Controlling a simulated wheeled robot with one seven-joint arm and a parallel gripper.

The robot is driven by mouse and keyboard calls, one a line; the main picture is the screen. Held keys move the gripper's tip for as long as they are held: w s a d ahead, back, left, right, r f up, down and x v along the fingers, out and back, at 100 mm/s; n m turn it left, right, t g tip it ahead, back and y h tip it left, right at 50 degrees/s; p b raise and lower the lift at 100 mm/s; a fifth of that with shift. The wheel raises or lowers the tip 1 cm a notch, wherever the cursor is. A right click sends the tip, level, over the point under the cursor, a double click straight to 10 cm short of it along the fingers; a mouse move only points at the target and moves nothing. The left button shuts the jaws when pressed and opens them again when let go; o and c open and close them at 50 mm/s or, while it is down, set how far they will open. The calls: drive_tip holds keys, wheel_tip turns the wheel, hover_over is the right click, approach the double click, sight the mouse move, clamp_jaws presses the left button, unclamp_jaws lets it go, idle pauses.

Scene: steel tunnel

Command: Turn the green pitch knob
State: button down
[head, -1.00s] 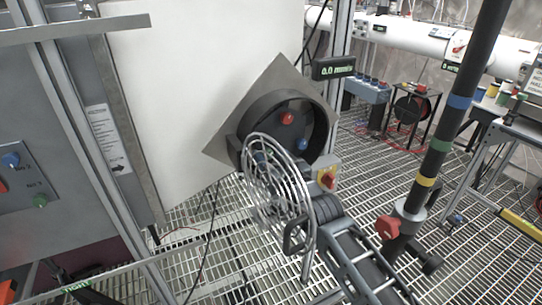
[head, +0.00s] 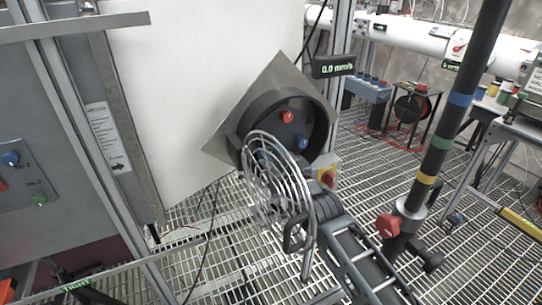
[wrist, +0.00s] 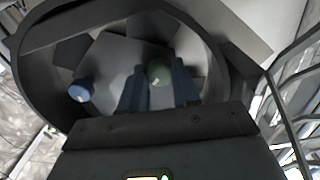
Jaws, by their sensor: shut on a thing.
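The green pitch knob (wrist: 158,72) shows in the wrist view, inside a dark round housing (wrist: 40,70). My gripper (wrist: 159,86) has one blue-grey finger on each side of it and is shut on it. In the head view the housing (head: 325,125) is a black ring on a tilted grey square plate (head: 285,72). There my fingers and the green knob are hidden behind the round wire guard around my gripper.
A red knob (head: 288,117) and a blue knob (head: 302,143) share the housing; the blue one is left of my fingers in the wrist view. A display (head: 333,67) reads 0.0 mm/s. A black pole (head: 440,145) with coloured bands stands to the right.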

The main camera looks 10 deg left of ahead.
drive_tip(key=shift+f, duration=0.15)
drive_tip(key=n+b, duration=0.2)
drive_tip(key=n, duration=0.1)
drive_tip(key=shift+b, duration=0.4)
drive_tip(key=shift+n+b, duration=0.8)
drive_tip(key=shift+n, duration=0.5)
drive_tip(key=c, duration=0.8)
unclamp_jaws()
drive_tip(key=shift+b+v, duration=0.5)
drive_tip(key=shift+v, duration=3.4)
